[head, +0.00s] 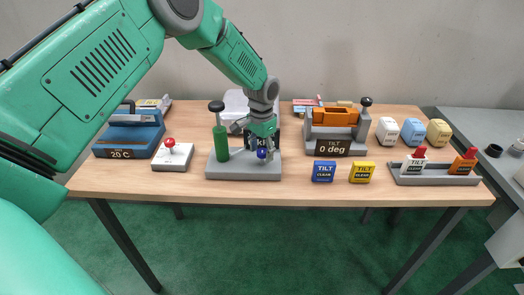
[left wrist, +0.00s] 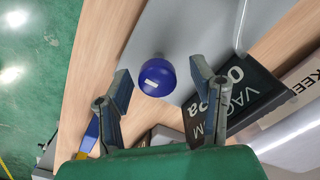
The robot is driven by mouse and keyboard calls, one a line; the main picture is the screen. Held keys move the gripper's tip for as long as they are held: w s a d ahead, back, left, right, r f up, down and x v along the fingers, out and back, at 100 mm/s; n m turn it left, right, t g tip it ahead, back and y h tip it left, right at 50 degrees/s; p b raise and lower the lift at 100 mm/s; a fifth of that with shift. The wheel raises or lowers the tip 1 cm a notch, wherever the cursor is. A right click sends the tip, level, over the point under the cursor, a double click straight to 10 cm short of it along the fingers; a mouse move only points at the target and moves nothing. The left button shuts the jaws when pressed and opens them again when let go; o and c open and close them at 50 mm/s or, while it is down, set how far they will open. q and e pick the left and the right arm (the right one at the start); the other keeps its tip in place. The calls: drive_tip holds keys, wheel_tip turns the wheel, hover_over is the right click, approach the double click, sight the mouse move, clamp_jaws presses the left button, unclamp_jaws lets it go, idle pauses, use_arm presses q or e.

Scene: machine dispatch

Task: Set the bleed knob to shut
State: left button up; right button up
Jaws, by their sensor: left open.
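The bleed knob is a round blue knob with a small white mark (left wrist: 157,78), and it also shows in the head view (head: 262,154). It sits low at the front of the grey vacuum station (head: 228,171), which carries a green cylinder with a black top (head: 221,142). A dark display (left wrist: 238,92) beside the knob reads VACUUM and 0 with a unit; my gripper partly hides it in the head view. My left gripper (head: 261,142) is open, pointing down at the knob. In the left wrist view its fingers stand either side of the knob, without clear contact. My right gripper is out of view.
Left of the station are a red-knobbed box (head: 172,157) and a blue 20 C unit (head: 128,135). Bare wood runs along the front edge.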

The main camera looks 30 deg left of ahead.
sight(262, 150)
use_arm(q)
wheel_tip(262, 150, up, 12)
idle(0.5)
idle(0.4)
